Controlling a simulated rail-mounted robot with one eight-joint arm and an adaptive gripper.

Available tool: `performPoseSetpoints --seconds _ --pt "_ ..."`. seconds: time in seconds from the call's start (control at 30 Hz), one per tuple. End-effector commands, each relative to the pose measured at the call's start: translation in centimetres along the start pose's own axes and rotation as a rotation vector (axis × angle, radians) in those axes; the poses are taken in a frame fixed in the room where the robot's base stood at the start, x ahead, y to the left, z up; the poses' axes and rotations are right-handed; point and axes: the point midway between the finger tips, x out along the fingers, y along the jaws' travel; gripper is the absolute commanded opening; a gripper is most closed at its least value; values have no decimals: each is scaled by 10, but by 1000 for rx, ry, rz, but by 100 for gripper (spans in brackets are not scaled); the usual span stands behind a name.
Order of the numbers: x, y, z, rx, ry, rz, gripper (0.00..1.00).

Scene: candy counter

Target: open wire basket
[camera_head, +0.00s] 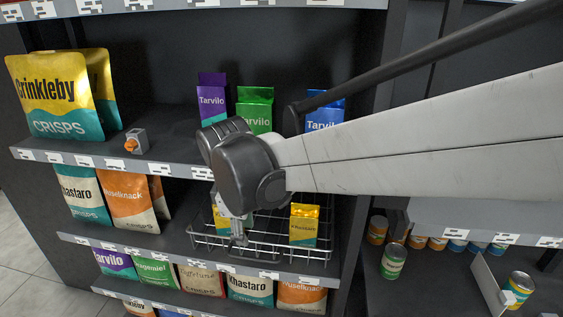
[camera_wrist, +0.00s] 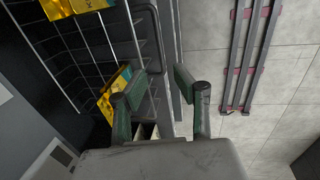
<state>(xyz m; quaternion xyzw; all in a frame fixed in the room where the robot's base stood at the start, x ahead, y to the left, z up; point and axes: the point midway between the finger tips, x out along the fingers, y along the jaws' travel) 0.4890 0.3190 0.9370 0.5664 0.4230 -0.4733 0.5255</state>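The wire basket (camera_head: 268,240) sits on the middle shelf in the head view, with yellow and teal packets (camera_head: 304,226) in it. My gripper (camera_head: 238,232) is at the basket's front, and my arm hides part of it from above. In the wrist view the basket's wires (camera_wrist: 75,45) and a dark rounded wire loop at its front (camera_wrist: 157,30) show at upper left. My gripper (camera_wrist: 160,86) is open there, its two green-padded fingers apart, near the basket's front edge. I see nothing clearly held, and contact with the wire cannot be told.
The shelf's front lip (camera_wrist: 172,70) runs close by the fingers. Crisps bags (camera_head: 60,95) and a small grey box with an orange part (camera_head: 137,141) are on the shelf above. More bags (camera_head: 200,277) stand below. Open floor (camera_wrist: 270,110) lies in front of the shelves.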

Motion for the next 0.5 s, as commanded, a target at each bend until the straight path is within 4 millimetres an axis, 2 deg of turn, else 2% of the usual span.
performPoseSetpoints --seconds 0.2,0.5 --pt "43 0 0 2 0 0 28" --pt "94 0 0 1 0 0 28"
